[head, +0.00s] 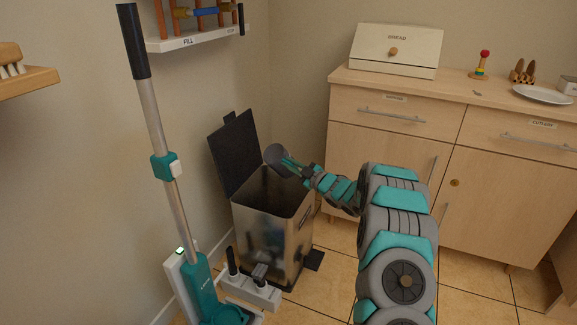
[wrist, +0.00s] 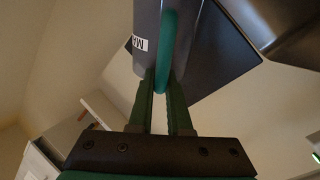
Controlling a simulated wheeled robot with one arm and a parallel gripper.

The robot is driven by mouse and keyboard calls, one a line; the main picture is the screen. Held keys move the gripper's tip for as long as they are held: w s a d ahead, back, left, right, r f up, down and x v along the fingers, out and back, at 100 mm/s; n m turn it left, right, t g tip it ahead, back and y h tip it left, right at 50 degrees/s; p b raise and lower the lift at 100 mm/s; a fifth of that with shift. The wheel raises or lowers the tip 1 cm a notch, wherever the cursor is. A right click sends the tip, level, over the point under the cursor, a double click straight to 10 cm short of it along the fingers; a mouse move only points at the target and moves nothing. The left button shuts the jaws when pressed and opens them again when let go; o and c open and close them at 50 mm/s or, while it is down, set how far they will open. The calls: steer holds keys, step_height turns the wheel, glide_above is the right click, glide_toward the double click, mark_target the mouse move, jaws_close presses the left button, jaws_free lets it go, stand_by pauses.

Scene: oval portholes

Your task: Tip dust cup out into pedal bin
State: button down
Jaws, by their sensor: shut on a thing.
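The dust cup (head: 276,156) is a grey cylinder with a teal handle. In the head view it is tipped on its side over the pedal bin's opening, its round end showing. I cannot tell whether dust is in it. My gripper (head: 297,168) is shut on the handle. In the wrist view the gripper (wrist: 166,92) pinches the teal handle, with the grey cup (wrist: 146,50) behind and a partly hidden white label on it. The pedal bin (head: 265,235) is shiny metal, with its black lid (head: 232,155) standing open. The bin's inside bottom is hidden.
A stick vacuum (head: 170,165) stands left of the bin, beside a dock with attachments (head: 250,288). A light wood cabinet (head: 385,165) is right of the bin, with a bread box (head: 396,52) on top. A shelf marked FILL (head: 195,40) hangs above.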

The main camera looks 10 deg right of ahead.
steer(key=shift+w+d+n, duration=0.1)
steer(key=shift+n, duration=0.7)
step_height(320, 180, down, 8)
steer(key=n+b, duration=1.4)
steer(key=b, duration=0.6)
steer(key=shift+d+g+b, duration=0.2)
steer(key=shift+g+b, duration=0.1)
steer(key=shift+b, duration=0.1)
steer(key=shift+w, duration=0.1)
